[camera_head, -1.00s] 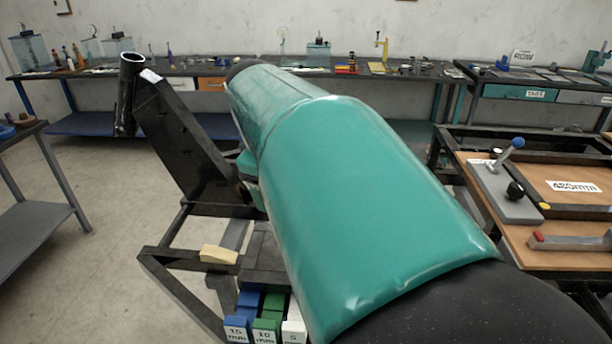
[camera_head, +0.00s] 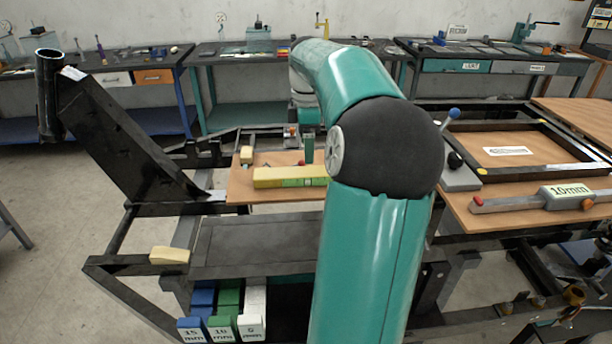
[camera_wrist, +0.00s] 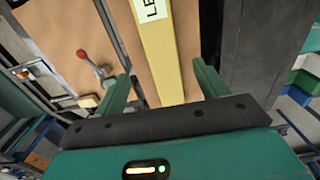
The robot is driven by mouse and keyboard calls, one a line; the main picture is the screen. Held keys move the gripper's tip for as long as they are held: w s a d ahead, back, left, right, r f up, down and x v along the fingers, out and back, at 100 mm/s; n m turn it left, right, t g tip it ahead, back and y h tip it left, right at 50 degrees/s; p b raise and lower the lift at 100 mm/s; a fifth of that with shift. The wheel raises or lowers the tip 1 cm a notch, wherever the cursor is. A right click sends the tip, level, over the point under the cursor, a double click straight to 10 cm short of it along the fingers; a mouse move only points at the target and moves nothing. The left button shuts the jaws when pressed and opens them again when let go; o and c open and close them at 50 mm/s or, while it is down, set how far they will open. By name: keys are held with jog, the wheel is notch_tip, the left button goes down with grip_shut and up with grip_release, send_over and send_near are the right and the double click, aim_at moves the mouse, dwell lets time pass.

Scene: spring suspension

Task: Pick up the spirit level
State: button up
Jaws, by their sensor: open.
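The spirit level is a long yellow bar (camera_head: 290,177) lying on a brown board in the head view, its right end hidden behind my arm. In the wrist view the yellow bar (camera_wrist: 162,50) runs away from me and carries a white label with "LE" readable. My gripper (camera_wrist: 161,72) is open, with one green finger on each side of the bar as seen in the picture. No finger visibly touches it. I cannot tell how far the fingertips are above the board. The near end of the bar is hidden by the gripper body.
The brown board (camera_head: 240,190) lies on a dark frame. A red-knobbed lever (camera_wrist: 88,62) stands left of the bar. A small yellow block (camera_head: 169,255) and blue, green and white labelled blocks (camera_head: 221,312) are nearer.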

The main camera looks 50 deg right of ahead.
aim_at(307, 171)
jog(key=f, duration=0.8)
jog(key=shift+a, duration=0.2)
jog(key=shift+r, duration=0.1)
jog(key=c, duration=1.2)
jog(key=shift+c, duration=0.4)
jog(key=shift+r, duration=0.15)
